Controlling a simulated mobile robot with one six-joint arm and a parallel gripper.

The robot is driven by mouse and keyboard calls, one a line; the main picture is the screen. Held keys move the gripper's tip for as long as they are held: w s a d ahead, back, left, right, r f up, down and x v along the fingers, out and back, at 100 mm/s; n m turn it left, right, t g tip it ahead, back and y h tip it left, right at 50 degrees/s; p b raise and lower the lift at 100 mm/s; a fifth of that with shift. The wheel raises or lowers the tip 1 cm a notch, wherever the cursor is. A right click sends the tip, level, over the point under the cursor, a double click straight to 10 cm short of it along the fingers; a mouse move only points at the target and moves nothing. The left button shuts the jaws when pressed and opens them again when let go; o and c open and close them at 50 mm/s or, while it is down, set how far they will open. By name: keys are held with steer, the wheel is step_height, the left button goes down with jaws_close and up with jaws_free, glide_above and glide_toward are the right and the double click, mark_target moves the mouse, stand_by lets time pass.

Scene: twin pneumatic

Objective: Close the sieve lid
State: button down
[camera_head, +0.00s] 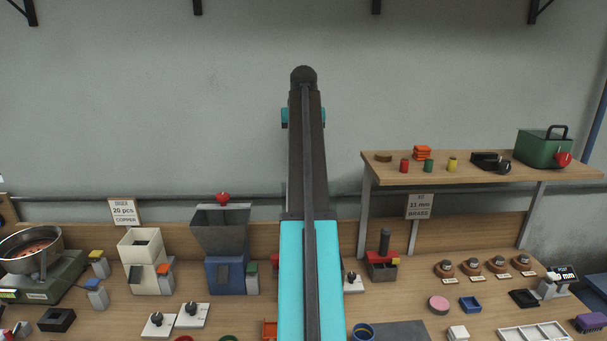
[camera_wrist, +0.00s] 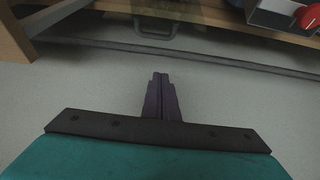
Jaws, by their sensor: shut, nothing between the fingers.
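My gripper (camera_wrist: 160,78) is shut and empty in the wrist view, in front of a bare grey surface and touching nothing. In the head view my arm rises through the middle, and the fingertips cannot be made out. No part is plainly marked as the sieve lid. A grey hopper (camera_head: 221,234) on a blue base stands left of my arm, with a flat top piece and red knob (camera_head: 222,197) above it. A grey box-like thing (camera_wrist: 283,16) with a red knob (camera_wrist: 308,17) shows at the wrist view's top right; I cannot tell which thing it is.
A metal bowl (camera_head: 31,245) of copper-coloured pieces and a cream hopper (camera_head: 141,250) stand at left. A wooden shelf (camera_head: 480,173) holds a green box (camera_head: 542,149) and small items at right. Small dials and trays crowd the bench.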

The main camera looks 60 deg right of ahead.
steer(key=shift+s+d+f, duration=0.1)
steer(key=shift+s+d, duration=0.05)
steer(key=shift+s, duration=0.05)
stand_by(0.3)
step_height(320, 180, down, 9)
steer(key=p, duration=0.5)
steer(key=shift+s+a, duration=0.15)
steer(key=shift+a, duration=0.1)
stand_by(0.6)
steer(key=shift+f, duration=0.1)
stand_by(0.3)
